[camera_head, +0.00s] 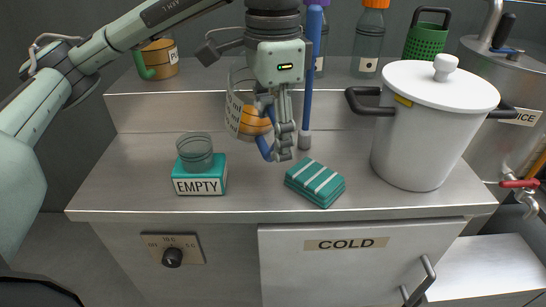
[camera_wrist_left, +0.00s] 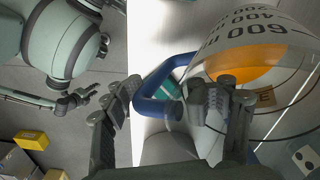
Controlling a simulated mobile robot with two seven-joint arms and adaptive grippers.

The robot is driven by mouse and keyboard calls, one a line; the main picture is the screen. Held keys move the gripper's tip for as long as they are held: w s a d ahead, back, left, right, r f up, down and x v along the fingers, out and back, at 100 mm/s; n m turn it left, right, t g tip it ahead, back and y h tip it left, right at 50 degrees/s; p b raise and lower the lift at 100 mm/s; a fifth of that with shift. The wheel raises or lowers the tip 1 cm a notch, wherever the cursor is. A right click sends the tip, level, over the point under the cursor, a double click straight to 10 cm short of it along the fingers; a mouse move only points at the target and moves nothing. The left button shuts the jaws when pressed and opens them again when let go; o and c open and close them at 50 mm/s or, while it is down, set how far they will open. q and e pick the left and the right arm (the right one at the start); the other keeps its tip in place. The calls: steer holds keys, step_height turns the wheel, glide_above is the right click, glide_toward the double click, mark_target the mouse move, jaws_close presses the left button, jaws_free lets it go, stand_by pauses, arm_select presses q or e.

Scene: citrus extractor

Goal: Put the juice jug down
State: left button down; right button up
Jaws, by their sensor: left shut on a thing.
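The juice jug (camera_head: 233,112) is clear, with orange juice inside and a blue handle (camera_head: 264,148). In the head view it is partly hidden behind my left gripper (camera_head: 277,143), which is shut on the handle. In the left wrist view the jug (camera_wrist_left: 262,75) fills the right side, with volume marks on its wall, and the blue handle (camera_wrist_left: 160,95) runs by my left gripper (camera_wrist_left: 170,115). I cannot tell whether the jug's base touches the counter (camera_head: 130,170). My right gripper (camera_wrist_left: 76,101) shows small in the left wrist view; its opening is unclear.
A glass (camera_head: 195,151) stands on a teal EMPTY block (camera_head: 199,180), left of the jug. A striped teal cloth (camera_head: 315,183) lies to the right. A white pot (camera_head: 420,125) stands farther right. A blue upright rod (camera_head: 311,75) is close behind my gripper. The front middle counter is clear.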

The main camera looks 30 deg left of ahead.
arm_select(q)
steer(key=shift+f, duration=1.9)
steer(key=shift+f, duration=0.1)
